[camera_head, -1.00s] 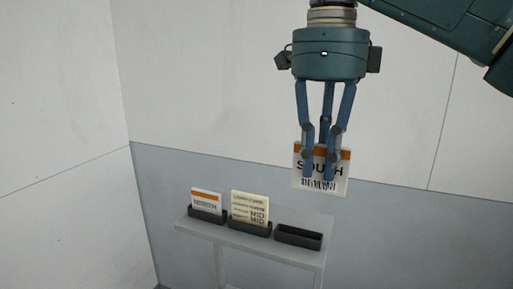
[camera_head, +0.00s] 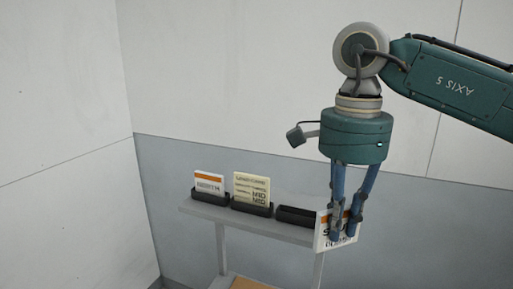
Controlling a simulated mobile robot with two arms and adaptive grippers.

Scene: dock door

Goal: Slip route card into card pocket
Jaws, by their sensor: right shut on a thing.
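My right gripper (camera_head: 350,232) points down and is shut on a white route card with an orange band (camera_head: 324,238). The fingers cover much of the card's print; only a first letter "S" shows. The card is upright at the right end of the shelf and overlaps the right edge of the empty dark card pocket (camera_head: 296,214) in the picture. I cannot tell whether it touches the shelf. The card is not in the pocket. My left gripper is not in view.
A grey shelf stand (camera_head: 245,226) carries the pockets. An orange-banded card (camera_head: 209,184) stands in the left pocket (camera_head: 210,199). A cream card (camera_head: 252,188) stands in the middle pocket (camera_head: 251,210). Walls rise behind and at left; space above the shelf is clear.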

